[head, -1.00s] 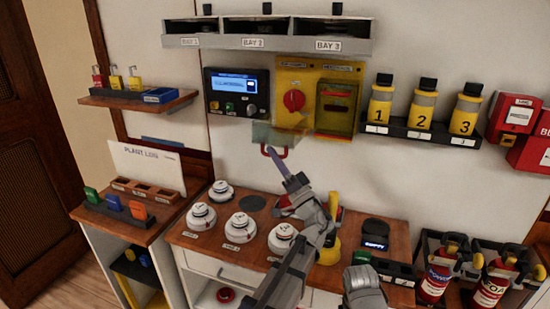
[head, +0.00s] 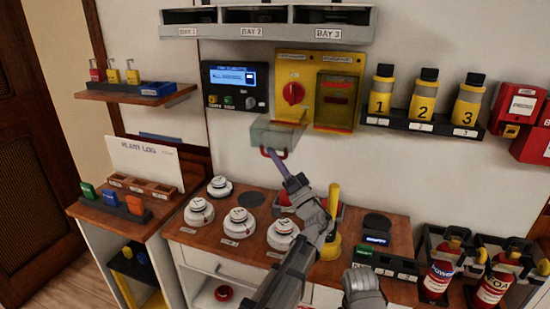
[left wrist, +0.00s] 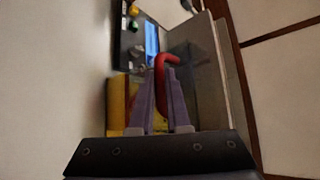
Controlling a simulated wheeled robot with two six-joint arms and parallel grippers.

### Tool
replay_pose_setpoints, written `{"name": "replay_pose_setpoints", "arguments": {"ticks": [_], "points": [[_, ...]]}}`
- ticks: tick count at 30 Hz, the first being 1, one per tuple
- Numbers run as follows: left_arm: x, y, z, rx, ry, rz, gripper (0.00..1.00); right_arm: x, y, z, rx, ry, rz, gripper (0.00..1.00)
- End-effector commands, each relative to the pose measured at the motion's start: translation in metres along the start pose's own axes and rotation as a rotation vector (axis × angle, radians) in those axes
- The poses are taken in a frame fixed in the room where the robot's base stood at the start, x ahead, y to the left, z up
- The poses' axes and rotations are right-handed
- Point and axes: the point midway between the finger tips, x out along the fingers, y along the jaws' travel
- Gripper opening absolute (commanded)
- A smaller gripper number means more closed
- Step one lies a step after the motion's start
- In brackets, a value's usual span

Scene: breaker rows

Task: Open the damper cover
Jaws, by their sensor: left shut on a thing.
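The clear damper cover (head: 278,134) is swung down and juts out below the red rotary knob (head: 293,93) on the left half of the yellow wall panel (head: 289,69). The knob stands uncovered. My left gripper (head: 274,158) is shut on the cover's red handle, from below and in front. In the left wrist view the red handle (left wrist: 162,68) is between the two purple-grey fingers (left wrist: 164,88), with the clear cover (left wrist: 200,75) behind. A grey part of my right arm (head: 363,288) shows at the bottom; its fingers cannot be made out.
A second, closed cover (head: 334,101) is on the panel's right half. A display unit (head: 236,86) is to its left, numbered bottles (head: 423,98) to its right, and bays (head: 265,30) above. White detectors (head: 240,222) and a yellow-handled tool (head: 333,215) stand on the bench below.

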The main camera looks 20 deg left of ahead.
Motion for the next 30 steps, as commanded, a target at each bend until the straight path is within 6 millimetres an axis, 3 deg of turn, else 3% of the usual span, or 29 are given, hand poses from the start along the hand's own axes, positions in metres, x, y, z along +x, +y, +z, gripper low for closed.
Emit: {"name": "replay_pose_setpoints", "arguments": {"ticks": [1, 8, 17, 30], "points": [[0.000, 0.000, 0.000, 0.000, 0.000, 0.000, 0.18, 0.000, 0.000, 0.000, 0.000, 0.000, 0.000, 0.50], [0.000, 0.000, 0.000, 0.000, 0.000, -0.001, 0.44, 0.000, 0.000, 0.000, 0.000, 0.000, 0.000, 0.50], [-0.004, 0.000, 0.001, 0.000, 0.001, 0.000, 0.45, 0.003, 0.000, 0.000, 0.000, 0.000, 0.000, 0.50], [-0.069, 0.002, 0.002, -0.002, 0.001, 0.001, 0.45, 0.040, -0.004, -0.002, 0.000, 0.000, 0.000, 0.50]]}}
